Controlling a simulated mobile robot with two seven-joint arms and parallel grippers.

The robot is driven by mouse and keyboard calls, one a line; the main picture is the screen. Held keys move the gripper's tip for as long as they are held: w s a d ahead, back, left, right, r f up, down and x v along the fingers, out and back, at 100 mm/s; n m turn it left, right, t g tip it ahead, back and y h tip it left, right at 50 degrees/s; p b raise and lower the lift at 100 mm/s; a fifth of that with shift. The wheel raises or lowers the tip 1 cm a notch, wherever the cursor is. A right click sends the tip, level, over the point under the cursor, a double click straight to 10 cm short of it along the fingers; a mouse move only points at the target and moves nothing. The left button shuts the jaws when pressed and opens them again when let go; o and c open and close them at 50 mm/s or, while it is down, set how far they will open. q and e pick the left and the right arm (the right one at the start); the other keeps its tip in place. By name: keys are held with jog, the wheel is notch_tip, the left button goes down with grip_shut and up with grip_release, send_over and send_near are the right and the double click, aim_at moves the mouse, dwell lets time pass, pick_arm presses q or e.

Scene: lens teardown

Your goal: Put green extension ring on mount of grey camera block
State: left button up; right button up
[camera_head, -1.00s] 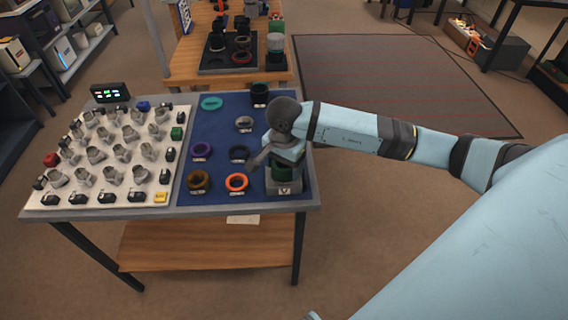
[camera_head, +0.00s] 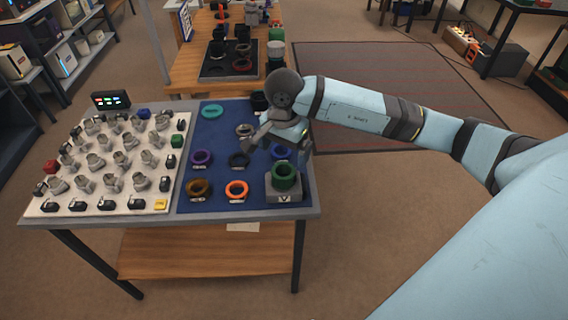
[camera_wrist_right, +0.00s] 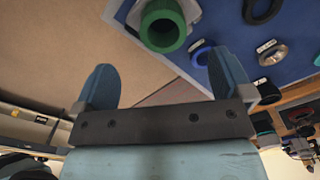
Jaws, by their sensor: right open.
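The green extension ring (camera_head: 285,176) sits upright on top of the grey camera block (camera_head: 284,194) at the front right corner of the blue mat. In the right wrist view the green ring (camera_wrist_right: 163,27) is beyond the fingertips, with part of the grey block (camera_wrist_right: 190,10) beside it. Whether the ring is fully seated on the mount cannot be told. My right gripper (camera_head: 262,143) is behind and above the ring, apart from it. Its two fingers (camera_wrist_right: 165,85) are spread with nothing between them. My left gripper is not in view.
A white board (camera_head: 110,203) with grey parts fills the left of the table. A second wooden table (camera_head: 183,66) stands behind.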

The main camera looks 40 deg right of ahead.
jog(key=s+a+r+m+t+y, duration=0.1)
jog(key=s+a+r+m+y, duration=0.15)
jog(key=a+m+y, duration=0.4)
jog(key=s+a+r+m+t+y, duration=0.1)
jog(key=s+a+m+y, duration=0.25)
jog(key=a+y, duration=0.45)
jog(key=s+a+r+m+t+y, duration=0.1)
jog(key=s+a+m+y, duration=0.1)
jog(key=a+m+y, duration=0.5)
jog(key=w+d+f+m+t+h, duration=0.1)
jog(key=d+f+m+t+h, duration=0.4)
jog(key=m, duration=0.8)
jog(key=w+f+m+t+h, duration=0.1)
jog(key=f+m+t+h, duration=0.3)
jog(key=m+t+h, duration=0.6)
jog(key=s+d+f+m+g+h, duration=0.1)
jog(key=s+d+f+m+g, duration=0.1)
jog(key=s+f+m, duration=0.3)
jog(key=s+d+f+m+g+h, duration=0.2)
jog(key=s+f+m+g, duration=0.3)
jog(key=f+m, duration=0.6)
jog(key=shift+s+f+g, duration=0.3)
jog(key=shift+s+f, duration=0.05)
jog(key=shift+s, duration=0.2)
